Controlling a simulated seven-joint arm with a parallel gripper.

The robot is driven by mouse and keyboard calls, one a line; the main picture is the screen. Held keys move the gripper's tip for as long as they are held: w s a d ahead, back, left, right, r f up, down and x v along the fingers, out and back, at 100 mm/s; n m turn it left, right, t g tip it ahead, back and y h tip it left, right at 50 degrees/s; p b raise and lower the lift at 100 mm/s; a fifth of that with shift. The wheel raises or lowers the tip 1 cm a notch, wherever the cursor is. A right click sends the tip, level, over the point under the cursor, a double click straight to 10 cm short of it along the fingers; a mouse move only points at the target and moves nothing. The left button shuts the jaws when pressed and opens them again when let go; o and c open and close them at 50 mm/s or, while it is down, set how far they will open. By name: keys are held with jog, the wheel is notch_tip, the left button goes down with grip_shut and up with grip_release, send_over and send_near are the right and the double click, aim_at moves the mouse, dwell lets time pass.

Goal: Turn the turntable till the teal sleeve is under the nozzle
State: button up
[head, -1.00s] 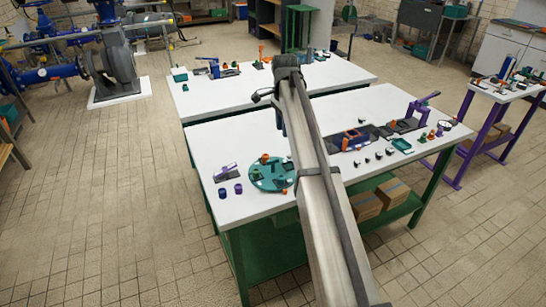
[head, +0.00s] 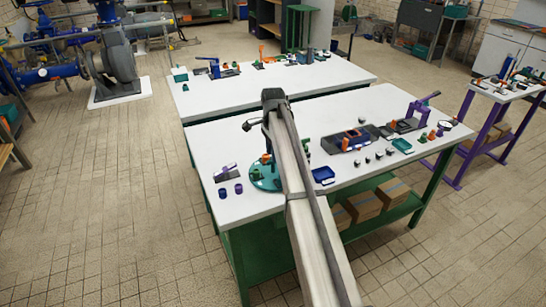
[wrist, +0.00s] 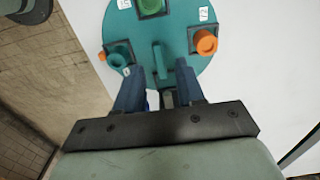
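The teal turntable (head: 262,182) lies at the near left of the front table, partly hidden by my arm. In the wrist view the turntable (wrist: 130,30) fills the top and carries an orange sleeve (wrist: 206,42) at right, a bright green sleeve (wrist: 152,6) at top and a darker green or teal sleeve (wrist: 118,56) at left. A teal upright bar (wrist: 160,60) stands on the disc. My gripper (wrist: 158,68) is open, its blue fingers on either side of the bar's near end; contact is unclear. I cannot pick out the nozzle for certain.
A grey and purple device (head: 226,172) stands left of the turntable, with two small cups (head: 230,190) in front. A blue tray (head: 323,175) lies right of my arm. Fixtures and small parts crowd the table's right side. A dark round object (wrist: 26,8) shows at the wrist view's top left.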

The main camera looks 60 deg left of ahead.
aim_at(273, 167)
jog(key=shift+f, duration=1.25)
grip_shut()
